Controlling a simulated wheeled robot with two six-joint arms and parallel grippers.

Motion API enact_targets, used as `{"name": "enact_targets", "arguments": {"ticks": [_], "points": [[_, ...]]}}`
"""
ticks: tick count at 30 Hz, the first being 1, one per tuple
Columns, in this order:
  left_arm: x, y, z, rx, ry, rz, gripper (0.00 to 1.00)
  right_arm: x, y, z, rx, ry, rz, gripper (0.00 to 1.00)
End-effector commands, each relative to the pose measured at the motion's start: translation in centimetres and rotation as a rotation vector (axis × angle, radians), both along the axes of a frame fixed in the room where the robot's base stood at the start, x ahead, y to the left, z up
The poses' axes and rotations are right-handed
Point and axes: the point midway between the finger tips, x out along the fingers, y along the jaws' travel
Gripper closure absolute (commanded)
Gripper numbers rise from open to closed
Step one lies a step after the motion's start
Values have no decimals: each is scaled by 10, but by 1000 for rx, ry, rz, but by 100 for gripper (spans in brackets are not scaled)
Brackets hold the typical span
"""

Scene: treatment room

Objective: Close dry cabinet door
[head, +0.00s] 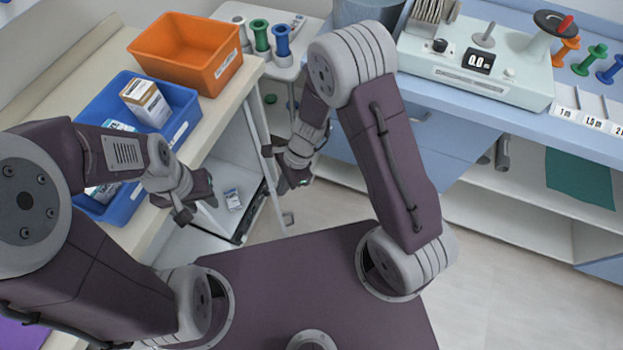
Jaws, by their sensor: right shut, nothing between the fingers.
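The dry cabinet (205,243) is under the left counter, with its front open and a small white box (232,200) inside. Its door (262,150) stands swung out and shows almost edge-on as a narrow pale frame, with a small handle (288,218) low down. My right gripper (290,184) is shut and empty beside the door, on its right side; I cannot tell whether it touches it. My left gripper (197,207) appears open and empty, at the counter's front edge near the cabinet opening, left of the door.
An orange bin (187,52) and a blue bin (183,103) with boxes stand on the left counter. Spools (261,37) stand on a small white stand behind. A blue bench (450,100) with a device (480,62) is at the right. Floor (500,270) is clear at the right.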

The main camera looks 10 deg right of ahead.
Motion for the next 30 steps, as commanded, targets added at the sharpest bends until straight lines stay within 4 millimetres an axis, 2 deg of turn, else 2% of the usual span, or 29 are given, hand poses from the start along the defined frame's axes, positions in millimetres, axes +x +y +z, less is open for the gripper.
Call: {"name": "enact_targets", "arguments": {"ticks": [1,4,12,21,30], "points": [[0,0,-7,0,0,0,64,-5,14,-4,0,2,-73,100],[0,0,-10,0,0,0,64,-8,41,-2,-1,0,-220,100],[0,0,-6,0,0,0,64,-6,93,1,0,-1,-377,100],[0,0,-2,0,0,0,64,-2,119,0,0,0,-459,100],[0,0,-2,0,0,0,64,-1,122,-1,0,0,-472,100]]}}
